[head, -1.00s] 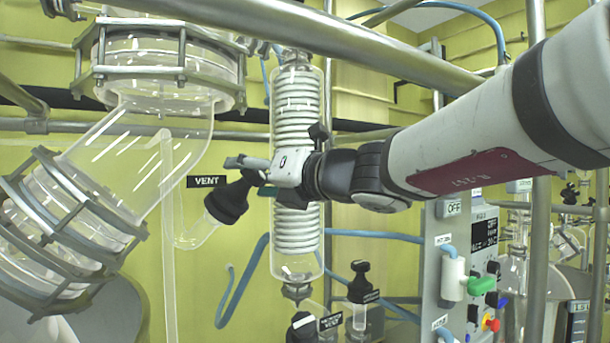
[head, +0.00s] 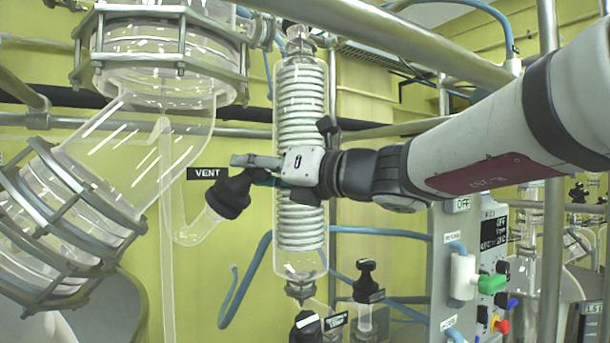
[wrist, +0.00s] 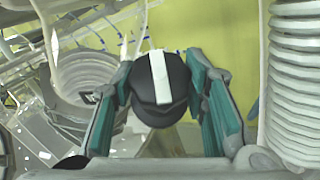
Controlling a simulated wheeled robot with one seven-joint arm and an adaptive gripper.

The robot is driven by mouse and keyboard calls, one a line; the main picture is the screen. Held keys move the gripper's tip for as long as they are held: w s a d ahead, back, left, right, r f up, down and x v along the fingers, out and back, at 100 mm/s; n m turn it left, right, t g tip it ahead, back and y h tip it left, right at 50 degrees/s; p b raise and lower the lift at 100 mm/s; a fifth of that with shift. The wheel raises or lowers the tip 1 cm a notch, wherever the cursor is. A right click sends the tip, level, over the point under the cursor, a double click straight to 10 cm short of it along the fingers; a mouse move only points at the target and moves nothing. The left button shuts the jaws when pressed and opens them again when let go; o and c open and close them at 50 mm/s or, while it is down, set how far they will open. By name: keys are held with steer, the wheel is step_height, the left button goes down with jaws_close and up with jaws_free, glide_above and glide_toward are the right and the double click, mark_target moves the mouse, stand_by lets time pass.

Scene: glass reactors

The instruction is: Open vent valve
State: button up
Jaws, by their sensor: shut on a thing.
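The vent valve is a black knob (head: 230,194) on the end of a curved glass tube (head: 193,228), just below the black VENT label (head: 207,173). In the wrist view the knob (wrist: 158,88) has a white stripe across its top, running nearly upright in the picture. My gripper (head: 250,177) reaches in from the right, in front of the coil condenser. In the wrist view its two teal-padded fingers are on either side of the knob, shut on it. The far side of the knob and the valve's inner parts are hidden.
The glass coil condenser (head: 300,235) stands close behind my gripper. A large flanged glass elbow (head: 150,150) is to the left. Another black-topped valve (head: 365,280) is below right, and a control panel (head: 470,265) stands further right. A metal rail crosses above my arm.

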steer(key=n+g+y+b, duration=0.1)
steer(key=n+g, duration=0.1)
steer(key=n+g+y, duration=0.1)
steer(key=n+g, duration=0.1)
steer(key=n, duration=0.1)
steer(key=shift+w+f+b, duration=0.15)
steer(key=shift+w+b, duration=0.05)
steer(key=shift+b, duration=0.15)
steer(key=n+g+y+b, duration=0.1)
steer(key=n+g, duration=0.4)
steer(key=shift+n, duration=0.4)
steer(key=n+g+h, duration=0.1)
steer(key=n+g, duration=0.1)
steer(key=n, duration=0.1)
steer(key=n+g, duration=0.3)
steer(key=shift+n+g+h+b, duration=0.3)
steer(key=shift+h+b, duration=0.05)
steer(key=shift+h, duration=0.05)
steer(key=shift+n+g+h+b, duration=0.3)
steer(key=shift+n+g+h, duration=0.8)
steer(key=shift+n, duration=0.8)
steer(key=shift+n+g, duration=0.3)
steer(key=shift+g, duration=0.1)
steer(key=o, duration=1.2)
steer(key=shift+s, duration=0.1)
steer(key=shift+r+m+t, duration=0.2)
steer(key=shift+m+t, duration=0.1)
steer(key=shift+m, duration=0.1)
